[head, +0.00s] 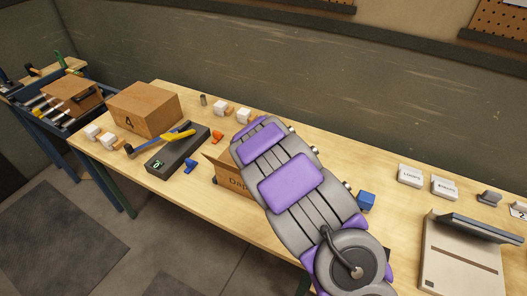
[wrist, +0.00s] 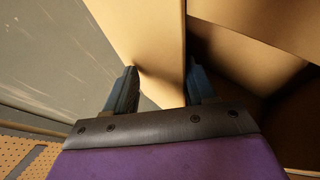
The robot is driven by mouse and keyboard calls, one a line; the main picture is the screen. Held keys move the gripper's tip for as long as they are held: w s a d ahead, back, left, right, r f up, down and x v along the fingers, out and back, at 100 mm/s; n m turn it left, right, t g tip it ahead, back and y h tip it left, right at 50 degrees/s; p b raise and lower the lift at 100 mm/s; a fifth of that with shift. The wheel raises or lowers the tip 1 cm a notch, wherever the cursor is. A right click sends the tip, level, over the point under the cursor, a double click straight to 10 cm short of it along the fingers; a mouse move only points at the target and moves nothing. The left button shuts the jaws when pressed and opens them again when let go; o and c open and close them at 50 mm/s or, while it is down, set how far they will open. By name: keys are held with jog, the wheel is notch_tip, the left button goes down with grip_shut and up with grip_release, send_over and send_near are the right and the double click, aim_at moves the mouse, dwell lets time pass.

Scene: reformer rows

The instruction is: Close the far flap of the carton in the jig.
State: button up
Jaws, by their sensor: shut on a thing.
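The carton (head: 234,181) stands on the bench in the head view, with printed letters on its front. My arm covers most of it and hides the jig and my gripper there. In the wrist view, a tan cardboard flap (wrist: 148,50) runs between the two blue fingers of my gripper (wrist: 160,88), which is shut on it. The flap stands up from the carton. To its right, the carton's dark open inside (wrist: 225,75) and another cardboard panel (wrist: 270,22) show.
The wall (head: 300,80) runs behind the bench.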

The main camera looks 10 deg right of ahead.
jog(key=shift+s+d+f, duration=0.35)
jog(key=shift+s+f, duration=0.1)
jog(key=p+v, duration=0.1)
jog(key=v, duration=0.4)
jog(key=p+v, duration=0.1)
jog(key=v, duration=0.4)
jog(key=w+a+r+p+v, duration=0.1)
jog(key=v, duration=0.4)
jog(key=shift+s+r, duration=0.25)
jog(key=shift+s, duration=0.15)
jog(key=shift+s+d+r, duration=0.2)
jog(key=shift+s+r, duration=0.25)
jog(key=shift+s, duration=0.15)
jog(key=shift+a, duration=0.1)
